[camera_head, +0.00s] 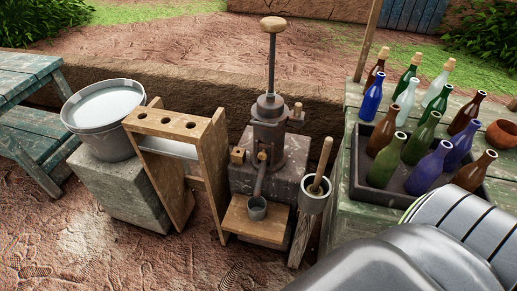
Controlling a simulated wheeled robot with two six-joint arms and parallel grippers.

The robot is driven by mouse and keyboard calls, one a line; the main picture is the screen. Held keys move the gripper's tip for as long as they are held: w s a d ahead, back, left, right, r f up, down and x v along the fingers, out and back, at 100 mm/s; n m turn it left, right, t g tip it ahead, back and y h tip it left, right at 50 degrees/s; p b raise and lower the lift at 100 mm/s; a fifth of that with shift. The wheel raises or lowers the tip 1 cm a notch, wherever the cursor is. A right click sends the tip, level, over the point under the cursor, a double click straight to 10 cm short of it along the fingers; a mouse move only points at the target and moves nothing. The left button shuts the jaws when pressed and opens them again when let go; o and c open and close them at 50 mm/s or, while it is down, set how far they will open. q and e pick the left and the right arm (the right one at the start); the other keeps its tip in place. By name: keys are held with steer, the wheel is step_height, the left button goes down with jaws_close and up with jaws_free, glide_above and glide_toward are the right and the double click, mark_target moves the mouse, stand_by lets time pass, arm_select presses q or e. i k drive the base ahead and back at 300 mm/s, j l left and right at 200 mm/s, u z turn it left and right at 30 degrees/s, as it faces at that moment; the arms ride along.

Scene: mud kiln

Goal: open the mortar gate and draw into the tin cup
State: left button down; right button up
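A dark metal press (268,132) with a tall rod and a round wooden knob (273,25) stands on a stone block in the middle. A spout (261,178) slopes down from its front. A small wooden knob (262,156) sits where the spout meets the body; I cannot tell if this is the gate, or if it is open. A grey metal cup (257,208) stands upright on a wooden shelf (250,228) below the spout's end. Its contents are too small to tell. Neither gripper is in view.
A grey bucket (104,128) stands on a stone block at left, beside a wooden rack (172,124) with holes. A grey mortar with a pestle (313,198) stands right of the cup. Bottles fill and surround a dark crate (375,200) on the right table. My grey arm covers the lower right.

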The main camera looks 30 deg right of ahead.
mark_target(264, 150)
steer(key=z, duration=1.05)
